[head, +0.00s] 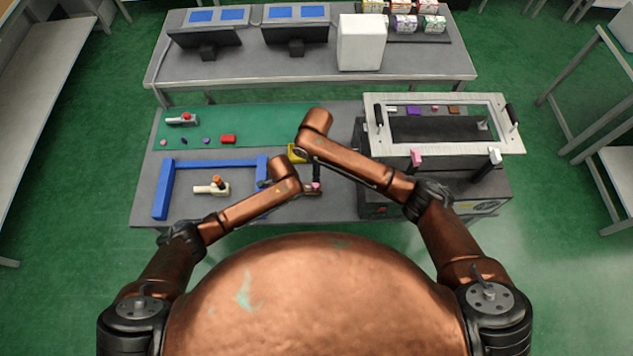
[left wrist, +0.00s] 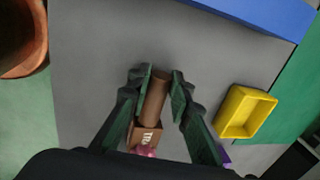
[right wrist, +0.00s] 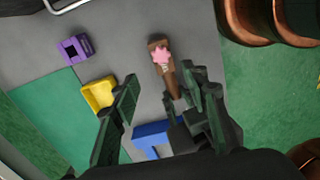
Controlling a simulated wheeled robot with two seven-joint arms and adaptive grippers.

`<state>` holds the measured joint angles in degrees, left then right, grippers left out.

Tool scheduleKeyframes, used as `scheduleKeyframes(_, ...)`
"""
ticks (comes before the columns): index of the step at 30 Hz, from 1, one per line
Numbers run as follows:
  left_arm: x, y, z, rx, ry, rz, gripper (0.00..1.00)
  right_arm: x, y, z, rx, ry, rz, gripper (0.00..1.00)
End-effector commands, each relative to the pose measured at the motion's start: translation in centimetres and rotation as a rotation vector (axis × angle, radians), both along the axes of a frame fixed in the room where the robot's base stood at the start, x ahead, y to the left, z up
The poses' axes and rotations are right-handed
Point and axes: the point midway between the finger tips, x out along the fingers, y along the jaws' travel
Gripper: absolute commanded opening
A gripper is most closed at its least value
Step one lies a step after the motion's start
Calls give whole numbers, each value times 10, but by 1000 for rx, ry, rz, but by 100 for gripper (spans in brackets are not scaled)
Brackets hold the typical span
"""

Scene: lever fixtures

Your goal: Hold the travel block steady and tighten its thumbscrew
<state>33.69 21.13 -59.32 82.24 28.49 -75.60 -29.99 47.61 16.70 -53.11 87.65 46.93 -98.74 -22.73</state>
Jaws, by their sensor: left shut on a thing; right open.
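The travel block (left wrist: 145,134) is brown with a round brown handle (left wrist: 155,97) and a white label. Its pink thumbscrew (right wrist: 161,56) is star-shaped in the right wrist view; in the left wrist view only part of it (left wrist: 147,152) shows. My left gripper (left wrist: 160,72) is shut on the handle, one finger on each side. In the head view the block (head: 312,190) is small and partly hidden by my arms.
A yellow bin (right wrist: 98,95) and a purple block (right wrist: 75,48) are close by. A blue frame (head: 163,190) with a cream lever fixture (head: 212,189) stands at left. A framed machine (head: 440,151) is at right. A green mat (head: 265,126) lies behind.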

Motion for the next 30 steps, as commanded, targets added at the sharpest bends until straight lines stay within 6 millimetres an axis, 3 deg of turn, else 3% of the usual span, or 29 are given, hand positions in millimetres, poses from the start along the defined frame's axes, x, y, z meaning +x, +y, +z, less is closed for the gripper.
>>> scheduleKeyframes(15,0,0,0,-1,0,0,0,-1,0,-93,-1,2,-5,41)
scheduleKeyframes(21,0,0,0,0,0,0,0,0,0,-109,-1,1,-4,41)
scheduleKeyframes(30,0,0,0,0,0,0,0,0,0,-111,0,0,-4,41)
